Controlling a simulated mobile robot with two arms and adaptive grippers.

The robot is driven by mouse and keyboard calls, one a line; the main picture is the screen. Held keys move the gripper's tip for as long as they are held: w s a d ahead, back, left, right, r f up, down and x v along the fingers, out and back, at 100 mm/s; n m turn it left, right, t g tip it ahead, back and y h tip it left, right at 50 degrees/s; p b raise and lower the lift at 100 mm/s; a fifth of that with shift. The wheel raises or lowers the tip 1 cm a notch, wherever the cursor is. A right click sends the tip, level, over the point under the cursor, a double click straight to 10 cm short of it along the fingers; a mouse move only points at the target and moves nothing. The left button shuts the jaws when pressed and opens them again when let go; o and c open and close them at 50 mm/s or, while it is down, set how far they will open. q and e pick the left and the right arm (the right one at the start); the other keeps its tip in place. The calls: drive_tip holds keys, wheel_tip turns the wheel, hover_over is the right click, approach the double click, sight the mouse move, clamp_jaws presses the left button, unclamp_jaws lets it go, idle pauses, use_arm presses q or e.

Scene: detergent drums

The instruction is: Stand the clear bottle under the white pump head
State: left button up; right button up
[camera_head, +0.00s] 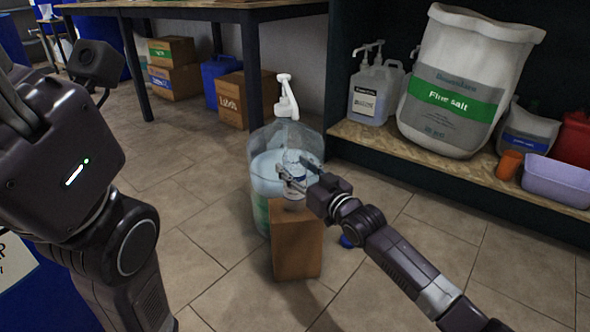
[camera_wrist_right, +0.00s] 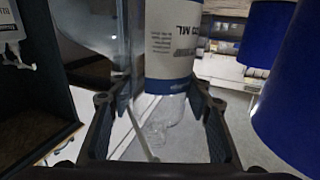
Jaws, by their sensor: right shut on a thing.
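The white pump head (camera_head: 285,79) rises from the top of a large clear drum (camera_head: 265,170) of pale bluish liquid. My right gripper (camera_head: 298,176) is shut on the clear bottle (camera_head: 297,188), in front of the drum and over a brown block (camera_head: 297,245). I cannot tell whether the bottle's base touches the block. In the right wrist view the bottle (camera_wrist_right: 166,108) lies between both fingers, with a white label and a blue band. My left gripper (camera_head: 18,110) is partly in view at the far left, its fingers unclear.
A shelf (camera_head: 375,138) at the right carries pump jugs (camera_head: 372,92), a fine salt sack (camera_head: 465,85), an orange cup (camera_head: 509,164) and a lilac tub (camera_head: 556,180). Cartons (camera_head: 240,97) stand under a table at the back. The tiled floor left of the drum is clear.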

drive_tip(key=shift+s+p, duration=0.1)
drive_tip(key=shift+p, duration=0.6)
idle(0.7)
drive_tip(key=shift+f, duration=0.5)
idle(0.5)
drive_tip(key=shift+r, duration=0.1)
idle(0.5)
drive_tip(key=o, duration=0.7)
drive_tip(key=shift+o, duration=0.2)
drive_tip(key=o, duration=0.5)
drive_tip(key=shift+d, duration=0.1)
